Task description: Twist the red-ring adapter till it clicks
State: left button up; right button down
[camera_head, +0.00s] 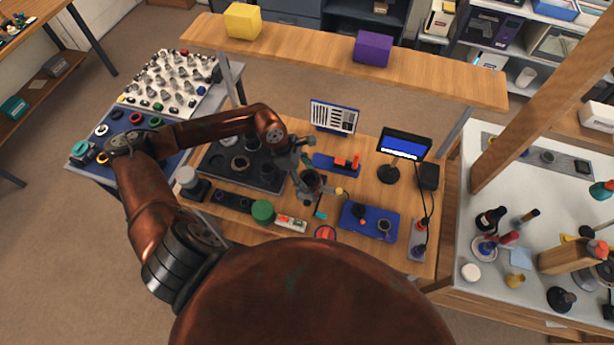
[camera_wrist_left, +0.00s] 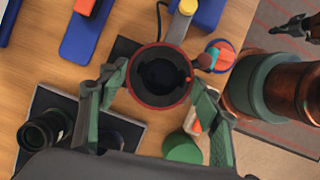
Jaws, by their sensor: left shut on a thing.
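The red-ring adapter (camera_wrist_left: 160,77) is a dark round part with a thin red rim and a dark hollow centre, seen from above in the left wrist view. My left gripper (camera_wrist_left: 158,84) is shut on it, one green-grey finger on each side. In the head view, my left gripper (camera_head: 303,176) is over the middle of the wooden bench, with the dark adapter (camera_head: 311,181) at its fingers. What the adapter sits on is hidden beneath it. A dark jointed part at the upper right of the wrist view looks like my right gripper (camera_wrist_left: 296,26); its jaws are unclear.
A green cylinder (camera_head: 263,211) stands close by on the bench, and a red disc (camera_head: 325,232) lies near the front edge. A blue tray (camera_head: 350,232) is to the right. A lit display (camera_head: 404,145) stands behind it. A dark tray (camera_head: 213,160) is to the left.

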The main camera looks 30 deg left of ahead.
pick_arm(q)
jog(key=shift+f+m+b, duration=0.15)
jog(key=shift+m+b, duration=0.15)
jog(key=shift+b, duration=0.2)
jog(key=shift+w+m+g+b, duration=0.15)
jog(key=shift+m+g+b, duration=0.35)
jog(key=shift+m+b, duration=0.4)
jog(key=shift+h, duration=0.3)
